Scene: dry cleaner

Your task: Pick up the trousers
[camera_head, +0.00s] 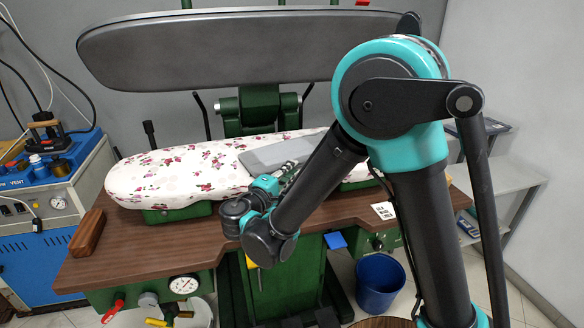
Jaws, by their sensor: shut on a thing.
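The trousers (265,158) look like a flat, folded grey piece lying on the flowered pressing board (165,178), right of its middle. My gripper (291,168) is at the near edge of the trousers, shut on them. My own arm hides the right part of the trousers, and the fingertips are small in this view. I cannot tell whether the trousers are raised off the board.
The grey upper press plate (200,52) hangs above the board. A brown wooden table (140,240) surrounds the board, with a wooden block (88,232) at left. A blue bin (379,284) stands below at right. A blue-and-white machine (45,200) is at far left.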

